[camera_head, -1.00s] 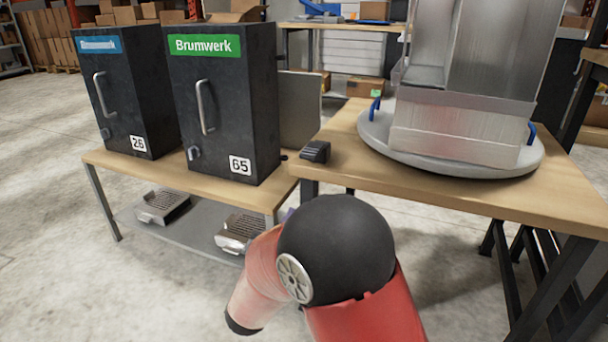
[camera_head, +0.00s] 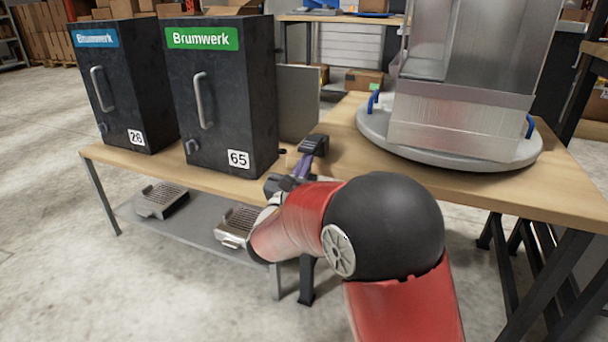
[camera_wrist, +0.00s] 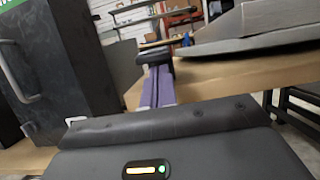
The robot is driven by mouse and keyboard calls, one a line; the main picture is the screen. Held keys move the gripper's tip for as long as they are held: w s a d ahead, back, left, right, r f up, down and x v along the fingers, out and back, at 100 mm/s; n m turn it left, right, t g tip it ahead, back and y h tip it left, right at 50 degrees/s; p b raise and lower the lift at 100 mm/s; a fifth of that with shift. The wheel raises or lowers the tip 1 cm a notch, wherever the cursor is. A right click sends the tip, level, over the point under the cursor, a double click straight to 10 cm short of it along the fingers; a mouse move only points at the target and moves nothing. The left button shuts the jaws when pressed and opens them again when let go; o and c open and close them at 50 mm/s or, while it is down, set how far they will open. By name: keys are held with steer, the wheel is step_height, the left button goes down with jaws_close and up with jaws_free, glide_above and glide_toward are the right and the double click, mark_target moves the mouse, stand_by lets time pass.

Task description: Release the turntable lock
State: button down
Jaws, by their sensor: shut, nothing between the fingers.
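The turntable (camera_head: 440,151) is a round grey plate with blue handles on the wooden table, carrying a large metal housing. A small black block (camera_head: 314,143), which looks like the turntable lock, sits at the table's left corner beside the plate. My gripper (camera_head: 305,159) has purple fingers, shut and empty, with their tips at the block's near side. In the wrist view the fingers (camera_wrist: 158,86) point at the black block (camera_wrist: 155,53), and the plate's edge (camera_wrist: 255,42) is to the right. I cannot tell whether the fingers touch the block.
Two black dispensers, numbered 26 (camera_head: 133,95) and 65 (camera_head: 235,100), stand on a lower bench (camera_head: 240,186) to the left. The wooden table's front right surface (camera_head: 480,193) is clear. Metal trays (camera_head: 163,201) lie on the shelf below the bench.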

steer(key=shift+r, duration=0.15)
steer(key=shift+s+r+g+p, duration=0.1)
steer(key=shift+r+g+p, duration=0.2)
steer(key=shift+p, duration=0.6)
steer(key=shift+r+g+y+p, duration=0.3)
steer(key=shift+p, duration=0.4)
steer(key=r+g+p, duration=0.1)
steer(key=p, duration=0.1)
steer(key=r+g+p, duration=0.1)
steer(key=p, duration=0.2)
steer(key=shift+s+a+r+y+p, duration=0.1)
steer(key=shift+s+r+y+p, duration=0.1)
steer(key=shift+r+y+p, duration=0.2)
steer(key=shift+r+g+y+p, duration=0.35)
steer(key=shift+g+p, duration=0.65)
steer(key=shift+p, duration=0.2)
steer(key=shift+f+b, duration=0.45)
steer(key=shift+f, duration=0.05)
steer(key=b, duration=0.3)
glide_toward(304, 149)
steer(key=s, duration=0.1)
steer(key=s+f, duration=0.2)
steer(key=shift+s+a+f, duration=0.15)
steer(key=shift+a+f, duration=0.05)
steer(key=shift+a, duration=0.1)
